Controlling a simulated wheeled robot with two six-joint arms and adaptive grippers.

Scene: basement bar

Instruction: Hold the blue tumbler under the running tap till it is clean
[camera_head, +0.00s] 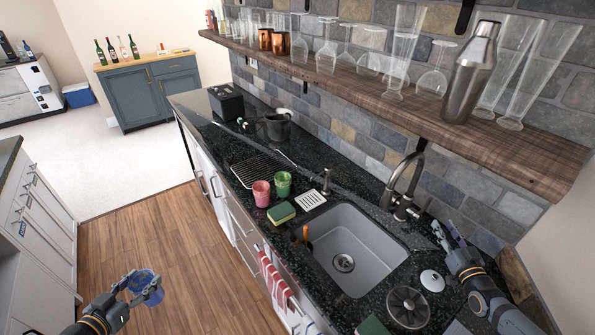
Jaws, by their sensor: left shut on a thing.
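The blue tumbler (153,295) is at the lower left, held over the wooden floor and well away from the sink. My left gripper (137,286) is shut on it, with its fingers around the tumbler's side. The tumbler looks slightly tilted, and its inside is too small to judge. The grey tap (404,183) stands behind the sink (372,237), its spout arching over the basin. I see no water stream under the spout. My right gripper (451,234) is at the right, close to the tap's base; whether its fingers are open or shut is unclear.
A pink cup (261,194) and a green cup (283,183) stand left of the sink, by a green and yellow sponge (281,213). A wooden shelf (480,135) with glasses and a shaker overhangs the counter.

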